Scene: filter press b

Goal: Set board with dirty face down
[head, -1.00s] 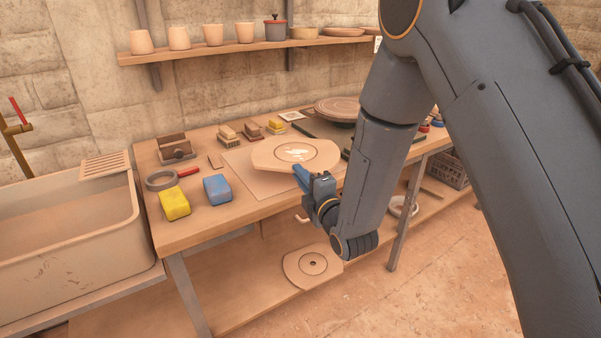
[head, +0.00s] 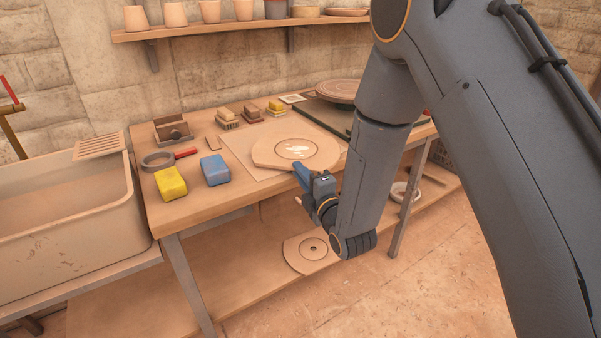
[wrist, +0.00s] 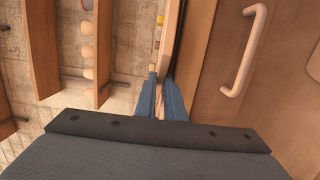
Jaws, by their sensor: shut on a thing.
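The board (head: 265,154) is a tan disc with flat-cut sides and a dark ring. Its upward face carries a whitish smear near the middle. It is over the right part of the pale mat (head: 238,150) on the workbench; I cannot tell whether it touches the mat. My gripper (head: 300,172) is shut on the board's near edge, at the bench front. In the wrist view, the board (wrist: 172,38) shows nearly edge-on beyond the blue fingers (wrist: 160,95). The board's underside is hidden.
A yellow sponge (head: 171,183) and a blue sponge (head: 215,169) lie left of the mat. Small brushes and blocks (head: 252,115) stand behind it. A wheel disc (head: 342,89) is at the back right. Another board (head: 312,249) lies on the lower shelf.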

